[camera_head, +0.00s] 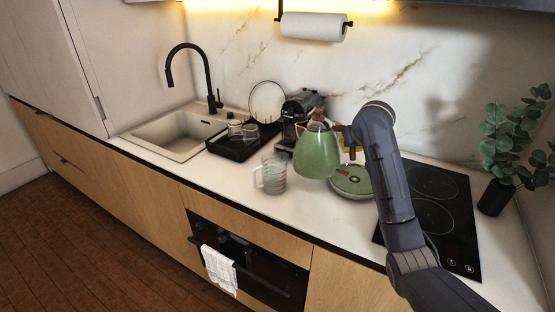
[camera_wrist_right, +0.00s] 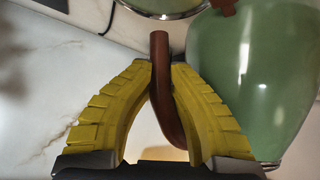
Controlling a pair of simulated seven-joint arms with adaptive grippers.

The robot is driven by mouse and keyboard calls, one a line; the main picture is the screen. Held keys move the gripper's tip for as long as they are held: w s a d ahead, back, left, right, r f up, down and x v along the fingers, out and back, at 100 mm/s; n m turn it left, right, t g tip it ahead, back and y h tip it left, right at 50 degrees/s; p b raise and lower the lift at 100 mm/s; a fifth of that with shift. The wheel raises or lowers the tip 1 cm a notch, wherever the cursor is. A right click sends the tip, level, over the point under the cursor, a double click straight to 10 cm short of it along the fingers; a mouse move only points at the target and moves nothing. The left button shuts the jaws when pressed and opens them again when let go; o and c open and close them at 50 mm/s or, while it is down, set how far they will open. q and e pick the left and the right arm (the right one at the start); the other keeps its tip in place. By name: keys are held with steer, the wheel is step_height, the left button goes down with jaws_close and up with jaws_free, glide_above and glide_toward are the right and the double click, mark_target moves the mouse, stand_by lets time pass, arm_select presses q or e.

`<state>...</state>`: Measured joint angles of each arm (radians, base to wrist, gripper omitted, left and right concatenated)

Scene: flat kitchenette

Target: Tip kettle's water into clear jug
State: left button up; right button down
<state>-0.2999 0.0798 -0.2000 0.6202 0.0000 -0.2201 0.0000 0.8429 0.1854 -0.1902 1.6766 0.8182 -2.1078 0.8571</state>
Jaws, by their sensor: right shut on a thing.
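The green kettle (camera_head: 317,153) is held up above the counter in the head view, slightly tilted, just right of the clear jug. My right gripper (camera_head: 343,137) is shut on its brown handle. In the right wrist view the yellow fingers (camera_wrist_right: 166,75) close around the handle (camera_wrist_right: 160,60), with the green kettle body (camera_wrist_right: 250,75) to the right. The clear jug (camera_head: 272,174) stands upright on the counter, with its handle on the left. The kettle's spout and the water inside are hard to make out. My left gripper is out of view.
A green lidded pan (camera_head: 350,181) sits on the counter behind and right of the jug, beside the black hob (camera_head: 433,215). A black tray (camera_head: 222,145) with glasses, a coffee machine (camera_head: 297,108) and the sink (camera_head: 172,136) lie to the left and back. A plant (camera_head: 497,195) stands at right.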

steer(key=shift+w+f+n+y, duration=0.3)
steer(key=shift+f, duration=0.5)
steer(key=shift+w+d+f, duration=0.2)
steer(key=shift+f, duration=0.1)
steer(key=shift+w+d+n+y, duration=0.3)
steer(key=shift+d+n+y, duration=0.2)
steer(key=shift+d+n, duration=0.1)
steer(key=shift+w+d+n+y, duration=0.3)
steer(key=shift+d+n+y, duration=0.2)
steer(key=shift+d, duration=0.1)
steer(key=shift+r, duration=0.1)
